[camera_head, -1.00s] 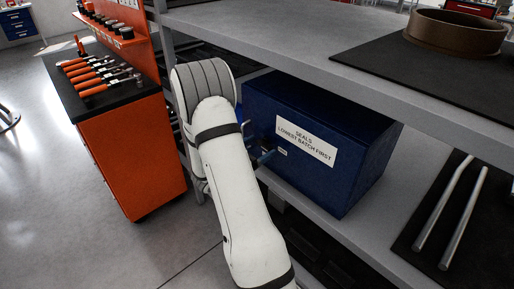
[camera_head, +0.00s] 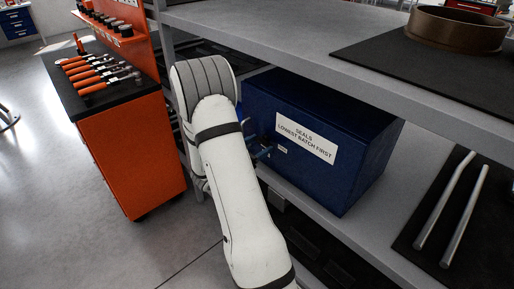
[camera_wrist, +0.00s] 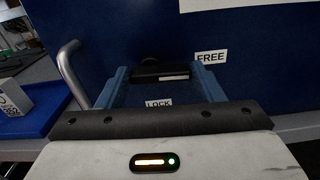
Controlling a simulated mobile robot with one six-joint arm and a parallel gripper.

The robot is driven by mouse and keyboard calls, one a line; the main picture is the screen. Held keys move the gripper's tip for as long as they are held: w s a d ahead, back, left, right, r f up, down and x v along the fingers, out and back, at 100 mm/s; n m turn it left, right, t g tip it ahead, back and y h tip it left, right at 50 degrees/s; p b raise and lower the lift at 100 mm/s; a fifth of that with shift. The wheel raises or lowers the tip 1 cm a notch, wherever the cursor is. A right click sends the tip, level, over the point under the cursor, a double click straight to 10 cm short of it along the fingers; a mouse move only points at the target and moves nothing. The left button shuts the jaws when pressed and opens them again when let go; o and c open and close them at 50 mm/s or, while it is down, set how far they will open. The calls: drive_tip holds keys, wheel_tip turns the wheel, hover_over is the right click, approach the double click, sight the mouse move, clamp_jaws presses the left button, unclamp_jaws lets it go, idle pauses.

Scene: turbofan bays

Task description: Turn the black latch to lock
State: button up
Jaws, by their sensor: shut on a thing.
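The black latch (camera_wrist: 150,75) is on the front of the blue seals box (camera_head: 312,178); its bar lies roughly level in the wrist view, with a pale strip near its right end. A FREE label (camera_wrist: 210,57) is to its upper right and a LOCK label (camera_wrist: 158,105) is below it. My gripper (camera_wrist: 162,73) has its two blue fingers on either side of the latch and is shut on it. In the head view, my white arm hides most of the gripper, and the latch cannot be made out there.
A curved metal handle (camera_wrist: 72,76) stands out from the box, left of my fingers. A blue tray (camera_wrist: 43,114) is at lower left. The box sits on a grey shelf (camera_head: 345,226) under an upper shelf (camera_head: 290,45). An orange tool cabinet (camera_head: 133,155) is left of my arm.

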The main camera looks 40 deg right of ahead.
drive_tip(key=m+b, duration=0.5)
drive_tip(key=b, duration=0.5)
drive_tip(key=f+m+b, duration=0.1)
drive_tip(key=m+b, duration=0.5)
drive_tip(key=b, duration=0.5)
drive_tip(key=f+m+b, duration=0.1)
drive_tip(key=m+b, duration=0.5)
drive_tip(key=b, duration=0.4)
drive_tip(key=shift+w, duration=0.35)
drive_tip(key=shift+r+m+b, duration=0.15)
drive_tip(key=shift+m+b, duration=0.15)
drive_tip(key=shift+b, duration=0.05)
drive_tip(key=o, duration=1)
drive_tip(key=shift+a, duration=0.1)
drive_tip(key=a, duration=0.2)
drive_tip(key=a+p, duration=0.1)
drive_tip(key=a, duration=0.4)
drive_tip(key=shift+s+a+p, duration=0.3)
drive_tip(key=shift+a, duration=0.05)
